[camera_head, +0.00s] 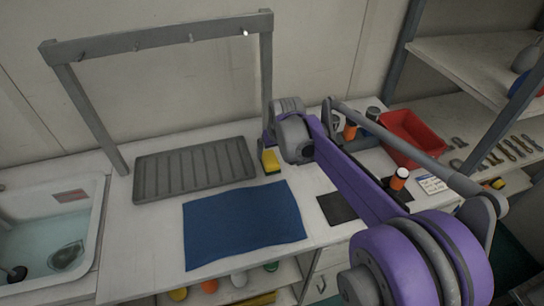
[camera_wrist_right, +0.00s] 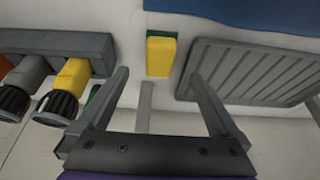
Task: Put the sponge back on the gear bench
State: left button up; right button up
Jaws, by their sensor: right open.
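The sponge (camera_head: 271,161), yellow with a green side, stands on the white gear bench (camera_head: 232,224), just right of the grey ribbed drain tray (camera_head: 195,168). My right gripper (camera_head: 268,141) is close behind the sponge in the head view, partly hidden by its own wrist. In the right wrist view the open fingers (camera_wrist_right: 158,75) spread wide, with the sponge (camera_wrist_right: 161,54) showing between and beyond their tips. I cannot tell whether they touch it, but gaps show on both sides. My left gripper is not in view.
A blue mat (camera_head: 243,222) lies in front of the sponge. A grey frame (camera_head: 160,38) rises behind the tray. A grey bar (camera_wrist_right: 50,45) with yellow and orange fittings is left in the wrist view. A red bin (camera_head: 412,132) stands right; a sink (camera_head: 48,240) is left.

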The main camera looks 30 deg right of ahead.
jog(key=s+a+f+n, duration=0.1)
jog(key=s+a, duration=0.3)
jog(key=s, duration=0.4)
jog(key=s+a+f+n, duration=0.1)
jog(key=s+a+f, duration=0.2)
jog(key=s+a, duration=0.2)
jog(key=s+a+f+t+y, duration=0.1)
jog(key=s+a, duration=0.4)
jog(key=s, duration=0.7)
jog(key=shift+a+f+n, duration=0.1)
jog(key=shift+f+n, duration=0.3)
jog(key=shift+f, duration=0.15)
